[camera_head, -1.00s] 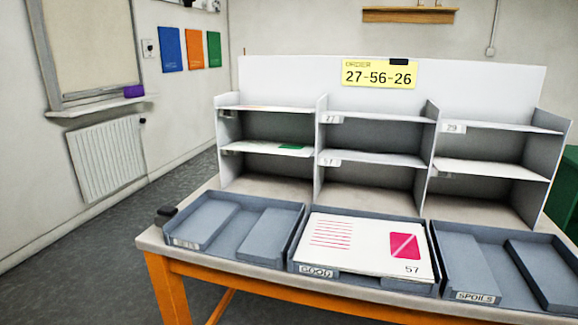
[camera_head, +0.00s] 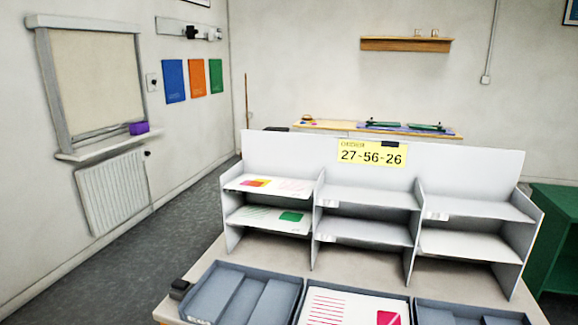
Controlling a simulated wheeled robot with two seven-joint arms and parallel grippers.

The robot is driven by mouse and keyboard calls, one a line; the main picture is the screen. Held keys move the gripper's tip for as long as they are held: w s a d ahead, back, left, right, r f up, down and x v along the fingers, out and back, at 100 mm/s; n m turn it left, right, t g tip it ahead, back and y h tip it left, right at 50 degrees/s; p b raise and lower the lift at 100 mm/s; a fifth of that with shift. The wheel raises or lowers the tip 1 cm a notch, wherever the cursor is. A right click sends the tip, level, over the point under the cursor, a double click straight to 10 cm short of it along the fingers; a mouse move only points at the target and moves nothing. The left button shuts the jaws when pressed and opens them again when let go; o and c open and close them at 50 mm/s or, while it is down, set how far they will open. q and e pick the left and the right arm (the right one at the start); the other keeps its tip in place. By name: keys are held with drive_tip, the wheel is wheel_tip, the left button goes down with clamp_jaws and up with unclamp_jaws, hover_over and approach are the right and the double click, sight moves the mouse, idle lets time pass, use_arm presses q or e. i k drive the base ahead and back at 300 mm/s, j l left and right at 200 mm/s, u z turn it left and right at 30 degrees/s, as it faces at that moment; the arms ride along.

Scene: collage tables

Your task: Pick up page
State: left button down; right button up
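A white page (camera_head: 337,305) with pink lines and a pink block lies in the middle tray (camera_head: 297,318) at the front of the table; its lower part is cut off by the frame. A page with orange, yellow and pink patches (camera_head: 285,187) lies on the upper left shelf of the sorter (camera_head: 285,155). A page with a green block (camera_head: 262,218) lies on the lower left shelf. The middle and right shelves look empty. A yellow card (camera_head: 372,153) on the sorter's back reads 27-56-26. Neither of my grippers shows.
The left tray (camera_head: 209,296) and right tray (camera_head: 480,308) look empty. A far table (camera_head: 340,128) with several items stands behind the sorter. A green cabinet (camera_head: 556,240) is at the right. Floor is clear at the left.

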sight(432, 240)
drive_tip(key=i+l, duration=0.35)
drive_tip(key=l, duration=0.15)
drive_tip(key=i+l+z, duration=0.1)
drive_tip(key=i+l, duration=0.3)
drive_tip(key=l, duration=0.15)
